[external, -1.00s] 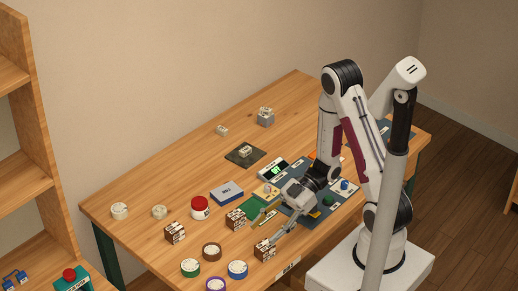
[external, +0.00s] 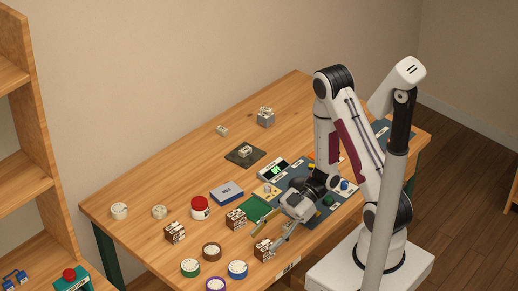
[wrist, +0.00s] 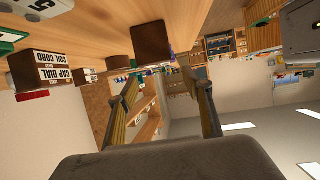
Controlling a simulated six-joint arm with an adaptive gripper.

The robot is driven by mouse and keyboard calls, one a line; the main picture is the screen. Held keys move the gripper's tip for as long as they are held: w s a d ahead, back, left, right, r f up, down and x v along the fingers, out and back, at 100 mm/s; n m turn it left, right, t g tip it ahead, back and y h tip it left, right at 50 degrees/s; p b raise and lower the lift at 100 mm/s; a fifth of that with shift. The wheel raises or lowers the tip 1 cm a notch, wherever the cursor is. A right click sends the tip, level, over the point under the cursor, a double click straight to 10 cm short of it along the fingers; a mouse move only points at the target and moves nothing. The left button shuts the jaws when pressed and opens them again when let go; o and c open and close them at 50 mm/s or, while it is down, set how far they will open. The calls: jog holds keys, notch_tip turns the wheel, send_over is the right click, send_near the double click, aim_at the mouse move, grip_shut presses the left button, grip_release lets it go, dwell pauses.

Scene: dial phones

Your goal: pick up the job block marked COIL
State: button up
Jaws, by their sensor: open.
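Three brown job blocks with white labels stand near the table's front: a left block (external: 175,232), a middle block (external: 235,220) and a front block (external: 264,250). Their labels are too small to read in the external view. In the wrist view, a labelled block at the left (wrist: 38,70) carries several words, COIL CORD and CAP DIAL among them. A plain brown block face (wrist: 152,42) shows at the top centre. My gripper (external: 261,243) is open and empty, low beside the front block. In the wrist view its fingers (wrist: 160,88) are spread apart.

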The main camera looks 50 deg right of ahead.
aim_at(258, 253)
jog(key=shift+f, duration=1.5)
jog(key=shift+x, duration=1.55)
jog(key=c, duration=1.2)
